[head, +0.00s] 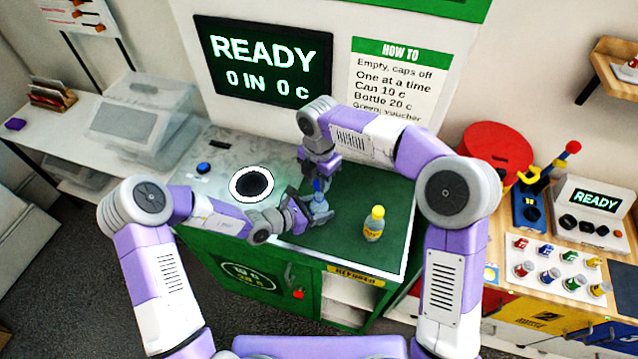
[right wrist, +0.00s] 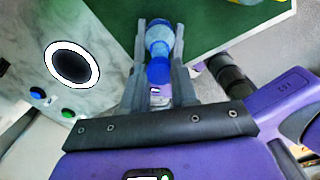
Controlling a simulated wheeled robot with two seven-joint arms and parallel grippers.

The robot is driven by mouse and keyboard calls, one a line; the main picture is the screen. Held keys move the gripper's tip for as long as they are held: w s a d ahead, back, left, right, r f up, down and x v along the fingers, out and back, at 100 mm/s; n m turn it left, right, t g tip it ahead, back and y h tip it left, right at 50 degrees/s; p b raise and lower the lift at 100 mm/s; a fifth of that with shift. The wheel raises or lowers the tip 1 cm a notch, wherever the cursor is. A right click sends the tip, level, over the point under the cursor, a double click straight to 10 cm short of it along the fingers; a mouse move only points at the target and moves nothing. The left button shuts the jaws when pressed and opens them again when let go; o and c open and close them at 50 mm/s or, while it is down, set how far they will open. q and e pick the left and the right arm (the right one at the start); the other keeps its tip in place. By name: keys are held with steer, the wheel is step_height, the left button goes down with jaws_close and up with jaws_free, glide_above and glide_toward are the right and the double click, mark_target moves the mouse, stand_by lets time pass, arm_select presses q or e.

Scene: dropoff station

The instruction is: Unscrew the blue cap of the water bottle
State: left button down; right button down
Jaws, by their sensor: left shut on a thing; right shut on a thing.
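The water bottle (head: 321,206), light blue and clear, stands upright over the green mat near its front left part. Its blue cap (head: 318,186) is on top; the cap (right wrist: 158,72) also shows in the right wrist view, in line with the bottle (right wrist: 157,33). My left gripper (head: 304,210) comes in from the left, low, and is shut on the bottle's body. My right gripper (head: 319,180) points down from above and is shut around the cap; its fingers (right wrist: 159,45) flank cap and bottle in the wrist view. Whether the cap has turned cannot be seen.
A yellow bottle (head: 374,224) stands on the green mat (head: 345,245) to the right. A round white-rimmed hole (head: 251,184) and a blue button (head: 203,168) are in the grey counter at left. A screen (head: 264,62) reads READY.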

arm_select(q)
steer(key=shift+c, duration=1.1)
jaws_free()
